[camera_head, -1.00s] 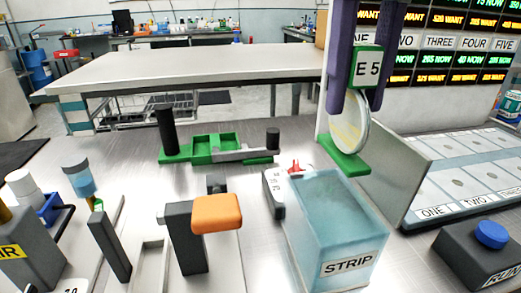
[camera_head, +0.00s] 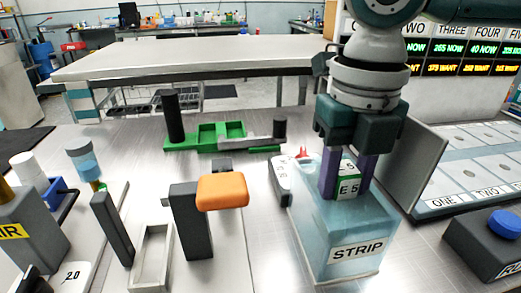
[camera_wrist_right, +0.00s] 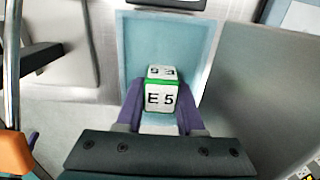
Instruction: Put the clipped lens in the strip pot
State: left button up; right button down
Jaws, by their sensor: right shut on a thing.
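The strip pot (camera_head: 335,255) is a pale blue see-through box with a STRIP label. My right gripper (camera_head: 347,185) comes down from above with its purple fingers inside the pot's mouth. It is shut on the clip (camera_head: 348,183), a white and green block marked E 5. The right wrist view also shows the clip (camera_wrist_right: 160,98) between the fingers, inside the pot's rim (camera_wrist_right: 121,50). The lens cannot be made out now; the clip, fingers and pot wall hide it. My left gripper is not in view.
An orange-topped dark post (camera_head: 222,191) stands left of the pot. A green fixture (camera_head: 205,140) lies behind. A grey panel (camera_head: 412,170) and numbered board (camera_head: 460,190) stand right, with a blue button box (camera_head: 485,245) in front. A grey device with red (camera_head: 283,178) adjoins the pot.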

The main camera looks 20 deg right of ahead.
jog(key=c, duration=0.8)
grip_release()
jog(key=shift+f, duration=0.1)
notch_tip(320, 180, up, 12)
jog(key=shift+r+p, duration=0.15)
jog(key=shift+p, duration=0.4)
